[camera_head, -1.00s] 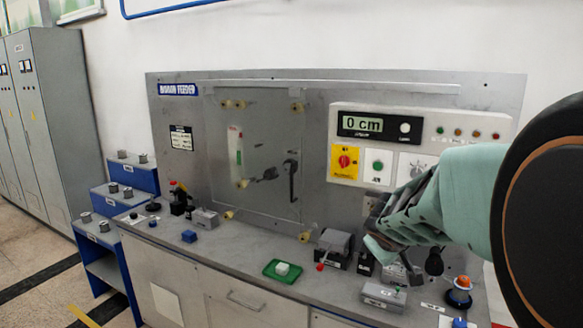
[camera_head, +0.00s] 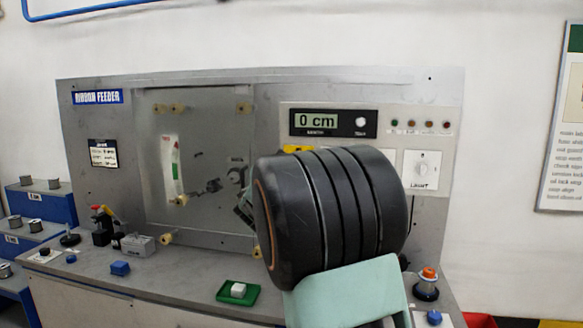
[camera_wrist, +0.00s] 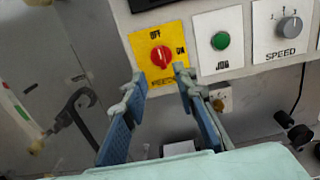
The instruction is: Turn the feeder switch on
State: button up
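The feeder switch is a red rotary knob (camera_wrist: 161,57) on a yellow plate (camera_wrist: 140,44) marked OFF at the top and ON at the right. The small picture does not show clearly which way the knob points. In the wrist view my gripper (camera_wrist: 158,84) is open and empty. Its two blue-grey fingers point at the panel, one at each side of the plate's lower part, with the knob above and between their tips. In the head view my arm hides the knob; only a sliver of the yellow plate (camera_head: 297,149) shows.
Right of the switch are a green JOG button (camera_wrist: 221,40) and a grey SPEED knob (camera_wrist: 289,27). A display (camera_head: 322,122) above reads 0 cm. A black lever (camera_wrist: 75,105) is at the left.

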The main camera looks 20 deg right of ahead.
jog(key=p+x, duration=0.2)
jog(key=x, duration=0.7)
jog(key=shift+w+d, duration=0.25)
grip_shut()
